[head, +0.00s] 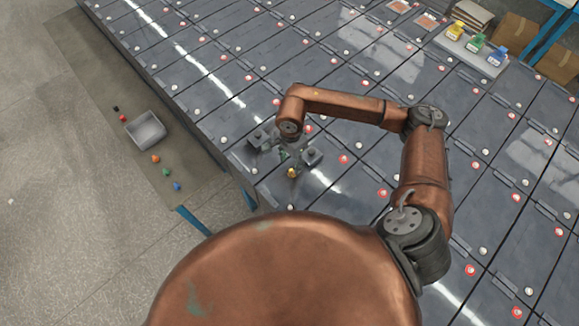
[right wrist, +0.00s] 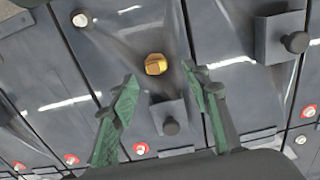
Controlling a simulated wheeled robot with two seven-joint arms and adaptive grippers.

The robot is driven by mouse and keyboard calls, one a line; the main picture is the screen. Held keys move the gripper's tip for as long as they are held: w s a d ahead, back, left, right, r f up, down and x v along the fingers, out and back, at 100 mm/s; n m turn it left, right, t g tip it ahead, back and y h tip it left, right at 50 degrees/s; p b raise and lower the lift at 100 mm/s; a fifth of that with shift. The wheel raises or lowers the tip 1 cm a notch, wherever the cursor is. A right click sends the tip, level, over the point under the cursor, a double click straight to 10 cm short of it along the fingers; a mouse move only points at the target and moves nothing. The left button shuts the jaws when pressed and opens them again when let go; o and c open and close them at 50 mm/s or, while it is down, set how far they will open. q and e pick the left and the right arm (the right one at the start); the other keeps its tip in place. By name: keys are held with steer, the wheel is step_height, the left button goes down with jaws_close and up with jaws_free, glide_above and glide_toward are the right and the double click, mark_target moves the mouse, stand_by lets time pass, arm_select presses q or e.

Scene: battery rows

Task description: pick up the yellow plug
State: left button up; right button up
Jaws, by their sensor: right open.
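The yellow plug (head: 291,172) stands on the dark battery tops near the front edge of the rows. In the right wrist view the yellow plug (right wrist: 155,64) shows as a gold, faceted cap, just beyond the gap between the fingertips and apart from both. My right gripper (head: 285,155) hangs over the battery tops beside the plug, its fingers small in the head view. My left gripper is not in view.
A grey block with a knob (right wrist: 282,38) and another (right wrist: 170,118) stand near the plug. A grey bin (head: 146,131) and several small coloured pieces, including an orange one (head: 156,159), lie beyond the left edge. Coloured bottles (head: 475,43) stand on a tray at the back right.

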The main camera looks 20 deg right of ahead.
mark_target(292, 172)
steer(key=shift+s+d+f+p, duration=0.1)
steer(key=shift+s+f+p, duration=0.4)
steer(key=shift+s+f, duration=0.15)
steer(key=f, duration=0.1)
steer(key=f+p, duration=0.1)
steer(key=f, duration=0.1)
steer(key=shift+w, duration=0.4)
steer(key=shift+s+f, duration=0.2)
steer(key=shift+f, duration=0.6)
steer(key=shift+w, duration=0.15)
steer(key=shift+c, duration=0.8)
steer(key=c, duration=0.7)
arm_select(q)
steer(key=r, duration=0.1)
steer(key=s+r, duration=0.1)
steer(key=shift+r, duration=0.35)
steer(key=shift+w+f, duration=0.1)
